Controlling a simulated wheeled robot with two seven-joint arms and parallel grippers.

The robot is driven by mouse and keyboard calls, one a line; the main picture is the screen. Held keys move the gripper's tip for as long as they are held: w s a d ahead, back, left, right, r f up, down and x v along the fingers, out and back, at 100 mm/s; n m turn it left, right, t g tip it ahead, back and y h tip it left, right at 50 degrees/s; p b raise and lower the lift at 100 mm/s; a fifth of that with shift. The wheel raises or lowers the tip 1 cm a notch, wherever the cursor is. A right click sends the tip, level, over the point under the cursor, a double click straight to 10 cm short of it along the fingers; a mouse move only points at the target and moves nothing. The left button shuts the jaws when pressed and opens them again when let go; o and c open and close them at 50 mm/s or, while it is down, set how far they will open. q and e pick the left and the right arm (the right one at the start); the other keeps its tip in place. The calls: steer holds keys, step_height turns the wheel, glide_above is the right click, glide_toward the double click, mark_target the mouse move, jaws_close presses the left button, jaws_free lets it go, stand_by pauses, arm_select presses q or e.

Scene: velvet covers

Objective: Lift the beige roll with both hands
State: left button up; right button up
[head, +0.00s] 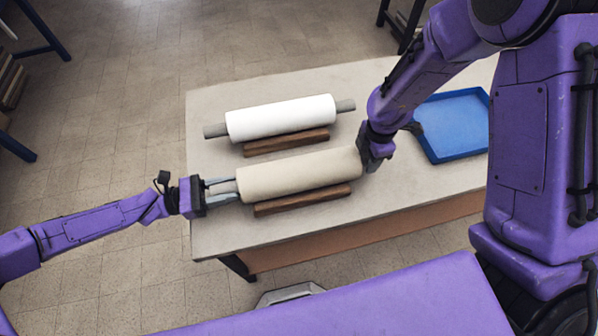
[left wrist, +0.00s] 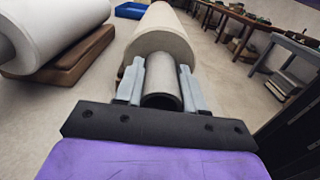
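The beige roll (head: 300,174) lies level over the front brown wooden cradle (head: 302,200); I cannot tell whether it touches it. In the left wrist view the roll (left wrist: 160,35) stretches away from the camera. My left gripper (head: 224,188) is at its left end, with a finger on each side of the grey core. The left wrist view shows this core (left wrist: 162,101) close between both fingers, which seem to touch it. My right gripper (head: 367,160) points down at the roll's right end. Its fingers and that core end are hidden by my right wrist.
A white roll (head: 280,118) with grey core ends sits on a second wooden cradle (head: 287,142) just behind. A blue tray (head: 455,153) lies at the right of the table (head: 224,236). The table's left and front edges are close to the beige roll.

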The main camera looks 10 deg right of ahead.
arm_select(q)
jaws_close()
arm_select(e)
jaws_close()
arm_select(q)
steer(key=shift+r, duration=0.1)
